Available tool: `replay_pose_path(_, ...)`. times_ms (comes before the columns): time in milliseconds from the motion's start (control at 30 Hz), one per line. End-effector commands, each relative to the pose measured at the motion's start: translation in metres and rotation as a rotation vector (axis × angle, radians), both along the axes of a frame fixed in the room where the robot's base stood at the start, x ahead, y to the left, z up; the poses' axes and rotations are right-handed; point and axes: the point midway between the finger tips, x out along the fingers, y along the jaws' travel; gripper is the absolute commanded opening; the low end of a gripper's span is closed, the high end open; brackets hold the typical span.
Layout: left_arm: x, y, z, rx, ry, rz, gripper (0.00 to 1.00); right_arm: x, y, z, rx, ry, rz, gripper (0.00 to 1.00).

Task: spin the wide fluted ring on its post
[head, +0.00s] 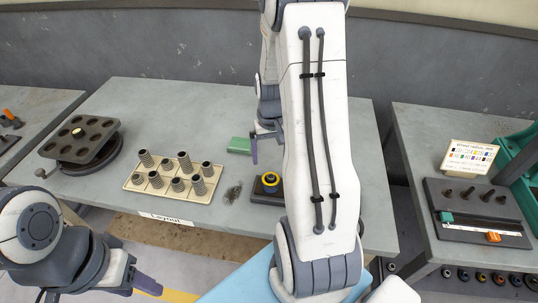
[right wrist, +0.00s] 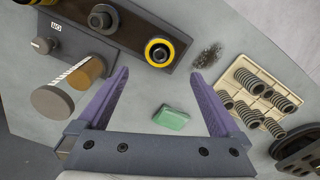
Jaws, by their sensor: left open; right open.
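A wide black and yellow ring (head: 271,181) sits on a dark base (head: 262,197) near the table's front edge, partly behind my right arm in the head view. In the right wrist view the yellow-topped ring (right wrist: 160,52) stands around a post on the long dark base, just beyond my fingertips. I cannot make out its fluting. My right gripper (right wrist: 160,74) is open and empty, its purple fingers spread wide above the table. It also shows in the head view (head: 267,143), behind the ring. My left gripper (head: 136,285) is open and empty at the lower left, off the table.
A green block (right wrist: 171,117) lies nearby. A cream tray (head: 128,184) holds several ribbed cylinders. A round dark fixture (head: 78,143) stands at left.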

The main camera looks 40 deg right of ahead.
Motion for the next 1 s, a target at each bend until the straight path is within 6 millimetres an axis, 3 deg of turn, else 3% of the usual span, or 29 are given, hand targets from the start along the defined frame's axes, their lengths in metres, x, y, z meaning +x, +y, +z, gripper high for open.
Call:
replay_pose_path(167, 0.0, 0.0, 0.005, 0.0, 0.0, -0.001, 0.5, -0.001, -0.001, -0.018, 0.003, 0.006, -0.004, 1.0)
replay_pose_path(600, 0.0, 0.0, 0.02, 0.0, 0.0, -0.004, 0.5, -0.001, 0.0, -0.089, 0.002, 0.004, -0.003, 1.0)
replay_pose_path(1000, 0.0, 0.0, 0.022, 0.0, 0.0, -0.004, 0.5, 0.0, -0.001, -0.104, 0.0, 0.0, -0.004, 1.0)
